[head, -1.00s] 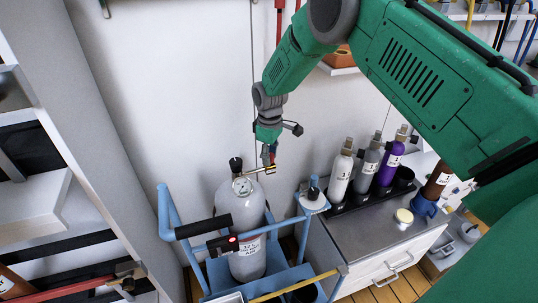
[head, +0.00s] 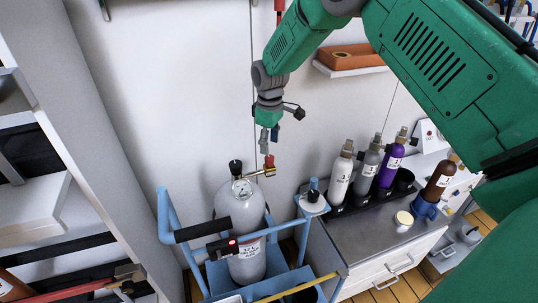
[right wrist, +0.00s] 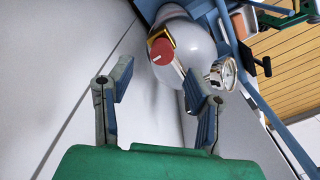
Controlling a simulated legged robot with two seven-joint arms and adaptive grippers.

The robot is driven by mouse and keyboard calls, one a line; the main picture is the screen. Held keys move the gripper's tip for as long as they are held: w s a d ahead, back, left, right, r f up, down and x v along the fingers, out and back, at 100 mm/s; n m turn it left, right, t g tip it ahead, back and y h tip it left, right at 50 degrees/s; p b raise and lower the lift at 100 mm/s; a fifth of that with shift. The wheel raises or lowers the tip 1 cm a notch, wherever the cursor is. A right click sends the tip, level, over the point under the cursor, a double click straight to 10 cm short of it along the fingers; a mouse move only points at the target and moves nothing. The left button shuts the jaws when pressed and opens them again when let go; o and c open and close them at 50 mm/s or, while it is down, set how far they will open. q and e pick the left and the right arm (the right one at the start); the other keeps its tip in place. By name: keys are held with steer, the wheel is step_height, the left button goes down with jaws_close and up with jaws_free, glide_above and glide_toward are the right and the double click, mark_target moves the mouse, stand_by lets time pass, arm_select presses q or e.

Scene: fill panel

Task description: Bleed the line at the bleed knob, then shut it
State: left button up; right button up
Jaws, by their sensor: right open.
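The bleed knob is a small red knob (head: 269,161) on the brass fitting (head: 262,173) at the top of a grey-white cylinder (head: 247,210). In the right wrist view the red knob (right wrist: 162,50) faces me, with a round gauge (right wrist: 223,73) to its right. My right gripper (head: 269,141) is just above the knob in the head view. It is open and empty, its two fingers spread either side of the knob's line of sight in the wrist view (right wrist: 158,82), apart from the knob. My left gripper is not in view.
The cylinder stands in a blue trolley (head: 165,213) with a black handle grip (head: 203,228). To the right, several bottles, including a purple one (head: 390,165), stand on a grey-topped cabinet (head: 365,237). A white shelf unit (head: 100,150) is at left.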

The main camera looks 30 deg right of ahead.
mark_target(270, 157)
step_height(270, 157, up, 6)
steer(key=shift+f, duration=0.1)
stand_by(0.4)
